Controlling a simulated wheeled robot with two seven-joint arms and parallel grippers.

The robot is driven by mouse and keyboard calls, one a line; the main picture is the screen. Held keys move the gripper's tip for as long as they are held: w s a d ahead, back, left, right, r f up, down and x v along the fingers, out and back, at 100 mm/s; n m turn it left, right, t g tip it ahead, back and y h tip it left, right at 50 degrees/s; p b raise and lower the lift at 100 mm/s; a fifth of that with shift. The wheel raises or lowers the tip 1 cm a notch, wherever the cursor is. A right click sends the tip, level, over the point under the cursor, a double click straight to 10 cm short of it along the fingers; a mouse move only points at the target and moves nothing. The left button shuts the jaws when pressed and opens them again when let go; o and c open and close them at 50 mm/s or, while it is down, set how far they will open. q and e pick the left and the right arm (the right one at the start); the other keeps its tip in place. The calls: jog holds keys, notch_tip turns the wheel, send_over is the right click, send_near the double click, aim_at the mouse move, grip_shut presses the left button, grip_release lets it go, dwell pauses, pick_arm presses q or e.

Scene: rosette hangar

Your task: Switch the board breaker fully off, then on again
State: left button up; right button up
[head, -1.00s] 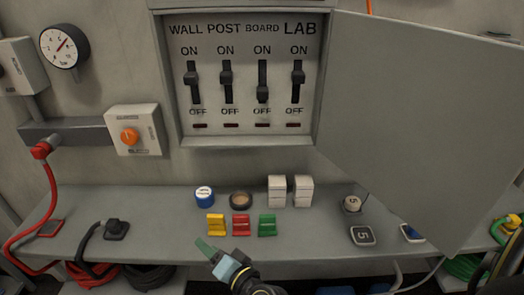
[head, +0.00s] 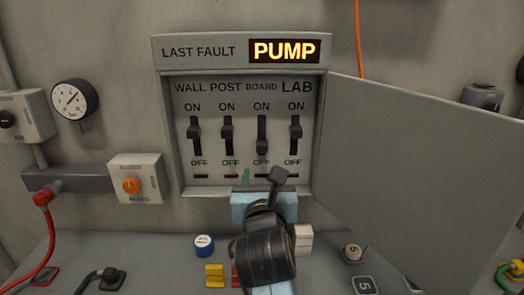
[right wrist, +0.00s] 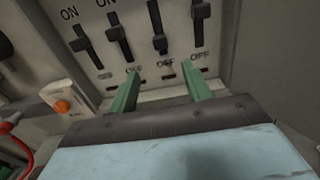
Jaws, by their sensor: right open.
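The breaker panel (head: 180,150) hangs open on the wall with several levers labelled WALL, POST, BOARD and LAB. The board breaker (head: 262,146) is third from the left; its dark lever sits low in its slot, near OFF, while the others sit higher. I cannot tell whether it is at its very end. It also shows in the right wrist view (right wrist: 160,43). My left gripper is out of view.
The panel door (head: 415,165) stands open to the right, close beside my right arm. A box with an orange knob (head: 131,186) is on the wall at left.

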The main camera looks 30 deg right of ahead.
aim_at(262, 148)
jog(key=p+x, duration=0.1)
jog(key=x, duration=1.1)
jog(key=shift+d+p, duration=0.1)
jog(key=shift+p, duration=0.3)
jog(key=shift+r, duration=0.1)
grip_shut()
